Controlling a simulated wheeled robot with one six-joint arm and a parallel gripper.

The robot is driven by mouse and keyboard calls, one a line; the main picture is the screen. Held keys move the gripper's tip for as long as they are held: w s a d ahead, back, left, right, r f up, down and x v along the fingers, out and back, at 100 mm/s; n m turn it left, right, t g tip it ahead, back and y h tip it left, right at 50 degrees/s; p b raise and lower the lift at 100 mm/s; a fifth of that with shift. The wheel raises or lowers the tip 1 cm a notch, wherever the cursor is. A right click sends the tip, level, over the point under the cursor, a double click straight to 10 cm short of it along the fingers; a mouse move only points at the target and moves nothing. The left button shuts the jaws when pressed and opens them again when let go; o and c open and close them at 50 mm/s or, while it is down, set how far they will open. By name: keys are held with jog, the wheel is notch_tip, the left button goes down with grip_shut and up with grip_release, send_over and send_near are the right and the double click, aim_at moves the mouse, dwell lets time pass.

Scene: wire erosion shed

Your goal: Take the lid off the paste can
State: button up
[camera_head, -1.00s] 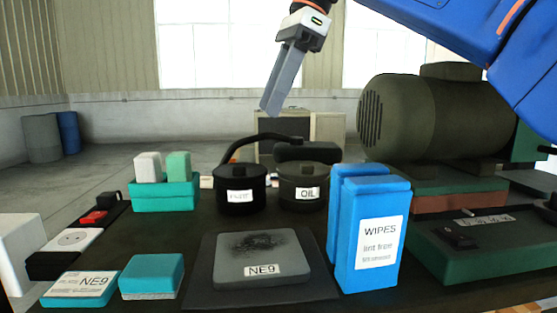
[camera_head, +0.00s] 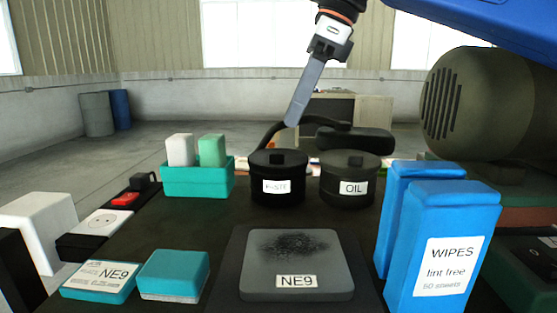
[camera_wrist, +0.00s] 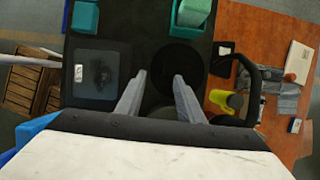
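The paste can (camera_head: 277,190) is a black round can with a white label, upright on the dark bench. Its black lid (camera_head: 262,157) with a square knob (camera_head: 277,159) is on it. In the wrist view a dark round can top (camera_wrist: 183,55), seemingly the paste can, lies just beyond my fingertips. My gripper (camera_head: 291,124) is above and slightly right of the paste can, pointing down. In the wrist view my gripper (camera_wrist: 160,78) has its two fingers apart, with nothing held. The can's knob is too dark to make out there.
The dark grey oil can (camera_head: 348,182) stands close to the paste can's right. A teal tray (camera_head: 197,184) with two blocks is at left. The NE9 plate (camera_head: 297,272) lies in front. Blue wipes packs (camera_head: 447,245) stand front right.

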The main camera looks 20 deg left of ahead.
aim_at(277, 154)
jog(key=shift+x, duration=3.95)
jog(key=shift+w, duration=0.15)
grip_shut()
